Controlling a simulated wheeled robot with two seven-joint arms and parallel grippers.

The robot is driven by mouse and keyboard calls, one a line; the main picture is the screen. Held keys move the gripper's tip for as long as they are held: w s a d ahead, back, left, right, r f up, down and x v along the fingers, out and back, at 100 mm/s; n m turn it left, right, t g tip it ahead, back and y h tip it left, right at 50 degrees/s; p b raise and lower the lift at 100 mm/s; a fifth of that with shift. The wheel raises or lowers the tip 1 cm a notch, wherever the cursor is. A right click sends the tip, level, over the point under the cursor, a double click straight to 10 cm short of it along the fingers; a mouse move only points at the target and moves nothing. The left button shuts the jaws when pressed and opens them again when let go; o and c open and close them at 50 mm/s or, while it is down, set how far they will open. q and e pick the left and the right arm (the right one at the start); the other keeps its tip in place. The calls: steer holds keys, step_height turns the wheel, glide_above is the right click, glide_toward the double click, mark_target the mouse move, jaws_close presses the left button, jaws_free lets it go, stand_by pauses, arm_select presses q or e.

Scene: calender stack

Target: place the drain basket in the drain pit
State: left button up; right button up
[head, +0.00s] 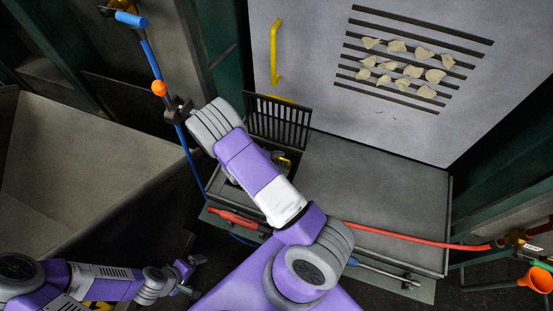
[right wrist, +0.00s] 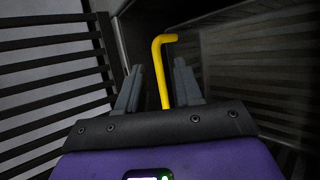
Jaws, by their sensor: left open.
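A black slatted piece (head: 278,119) stands upright at the back of a dark opening in the grey floor unit, likely the drain pit (head: 224,187). I cannot tell whether this piece is the drain basket or a grate. In the right wrist view a yellow bent handle (right wrist: 164,75) lies between the two fingers of my right gripper (right wrist: 158,85), with gaps showing beside it. Dark slats (right wrist: 50,85) are close on the left. In the head view my right arm hides much of the opening. My left gripper (head: 188,276) is open and empty at lower left, away from the opening.
A grey wall panel (head: 310,60) with a yellow handle (head: 275,55) and vent slots holding pale flakes rises behind. A blue pole (head: 150,60) stands left, beside a large grey bin (head: 85,155).

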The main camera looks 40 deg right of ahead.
steer(key=p+v, duration=0.3)
steer(key=v, duration=0.9)
steer(key=shift+r, duration=0.1)
